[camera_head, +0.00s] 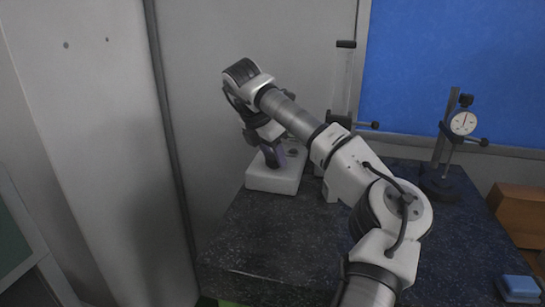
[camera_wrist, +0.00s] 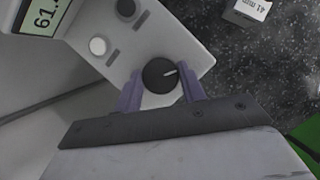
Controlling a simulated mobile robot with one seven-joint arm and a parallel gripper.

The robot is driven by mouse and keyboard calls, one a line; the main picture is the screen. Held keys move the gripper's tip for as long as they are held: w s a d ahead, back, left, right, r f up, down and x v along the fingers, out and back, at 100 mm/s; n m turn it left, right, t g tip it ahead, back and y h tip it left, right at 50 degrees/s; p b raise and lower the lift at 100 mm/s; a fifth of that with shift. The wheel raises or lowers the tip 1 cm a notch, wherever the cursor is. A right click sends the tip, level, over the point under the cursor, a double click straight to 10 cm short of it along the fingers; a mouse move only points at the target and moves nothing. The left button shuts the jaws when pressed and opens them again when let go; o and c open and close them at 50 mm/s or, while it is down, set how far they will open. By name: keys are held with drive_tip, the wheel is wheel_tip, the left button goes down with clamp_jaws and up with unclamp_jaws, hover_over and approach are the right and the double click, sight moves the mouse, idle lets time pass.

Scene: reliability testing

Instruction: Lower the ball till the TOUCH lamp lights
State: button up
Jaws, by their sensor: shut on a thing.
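In the wrist view my gripper (camera_wrist: 160,88) has its purple fingers on both sides of a round black knob (camera_wrist: 158,74) with a white pointer line. The knob sits on a pale instrument panel (camera_wrist: 185,35). A pale round disc (camera_wrist: 97,46) and a dark one (camera_wrist: 126,8) are on the panel; no lettering by them is readable, so I cannot tell which is the TOUCH lamp. A display (camera_wrist: 45,14) reads 61 and is cut off. In the head view my gripper (camera_head: 271,155) reaches down to the white instrument (camera_head: 275,180). I cannot make out the ball.
A tall stand (camera_head: 344,85) with a black clamp is behind my arm. A dial gauge (camera_head: 463,123) stands at the right. A small block (camera_wrist: 247,12) marked 41 mm lies beside the panel. A blue box (camera_head: 519,287) is at the front right of the dark speckled bench (camera_head: 270,245).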

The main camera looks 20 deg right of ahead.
drive_tip(key=n+b, duration=0.1)
drive_tip(key=n, duration=0.1)
drive_tip(key=n+t+b, duration=0.1)
drive_tip(key=n+b, duration=0.1)
drive_tip(key=shift+s+d+f+t+y, duration=0.1)
drive_tip(key=shift+s+t+y, duration=0.05)
drive_tip(key=shift+t+y, duration=0.2)
drive_tip(key=n+y, duration=0.1)
drive_tip(key=n, duration=0.1)
drive_tip(key=n+b, duration=0.1)
drive_tip(key=n, duration=0.1)
drive_tip(key=shift+n+t+y, duration=0.35)
drive_tip(key=shift+n, duration=0.05)
drive_tip(key=n, duration=0.1)
drive_tip(key=n+y+p, duration=0.1)
drive_tip(key=n, duration=0.1)
drive_tip(key=n+y, duration=0.1)
drive_tip(key=n, duration=0.1)
drive_tip(key=shift+d+r, duration=0.2)
drive_tip(key=shift+r, duration=0.05)
drive_tip(key=shift+n+y+p, duration=0.8)
drive_tip(key=shift+n+p, duration=0.5)
drive_tip(key=shift+n, duration=0.9)
drive_tip(key=shift+f, duration=0.1)
drive_tip(key=o, duration=1)
drive_tip(key=shift+d, duration=0.1)
